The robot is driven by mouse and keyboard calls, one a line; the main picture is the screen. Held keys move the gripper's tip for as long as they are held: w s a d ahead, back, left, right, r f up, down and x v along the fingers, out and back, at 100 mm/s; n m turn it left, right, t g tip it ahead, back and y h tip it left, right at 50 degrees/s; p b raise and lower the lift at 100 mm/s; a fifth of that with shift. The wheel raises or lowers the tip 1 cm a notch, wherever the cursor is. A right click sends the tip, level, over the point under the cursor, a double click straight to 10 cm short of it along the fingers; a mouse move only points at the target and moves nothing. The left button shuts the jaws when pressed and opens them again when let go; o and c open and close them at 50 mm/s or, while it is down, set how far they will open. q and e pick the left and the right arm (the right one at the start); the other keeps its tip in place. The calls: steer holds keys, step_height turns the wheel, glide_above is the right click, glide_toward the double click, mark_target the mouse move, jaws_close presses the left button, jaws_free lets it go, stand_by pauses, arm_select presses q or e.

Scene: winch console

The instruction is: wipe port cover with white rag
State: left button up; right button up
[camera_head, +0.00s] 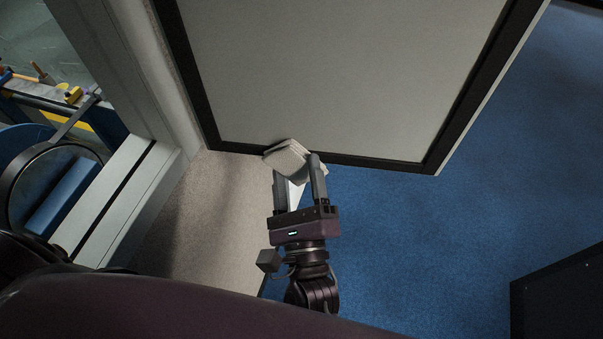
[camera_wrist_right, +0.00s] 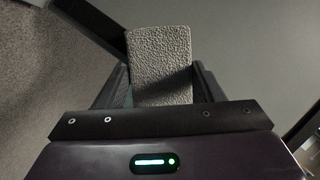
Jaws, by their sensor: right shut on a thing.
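My right gripper (camera_head: 299,180) is shut on the white rag (camera_head: 287,156), a folded, thick pale cloth. The rag is at the lower black edge of a large pale grey panel (camera_head: 340,70) with a black frame. I cannot tell whether the rag touches the panel, or whether this panel is the port cover. In the right wrist view the rag (camera_wrist_right: 160,62) shows a bumpy texture and sticks out between the fingers of my right gripper (camera_wrist_right: 162,85). My left gripper is not in view.
A blue carpet (camera_head: 420,240) lies below and right of the panel, and a beige floor strip (camera_head: 200,215) lies to the left. A grey beam (camera_head: 115,195) and a round machine part (camera_head: 45,180) stand at the left. A dark box (camera_head: 560,295) is at the lower right.

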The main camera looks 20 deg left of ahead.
steer(key=shift+w+r, duration=0.1)
steer(key=shift+r, duration=0.15)
steer(key=s, duration=0.6)
steer(key=shift+d, duration=0.4)
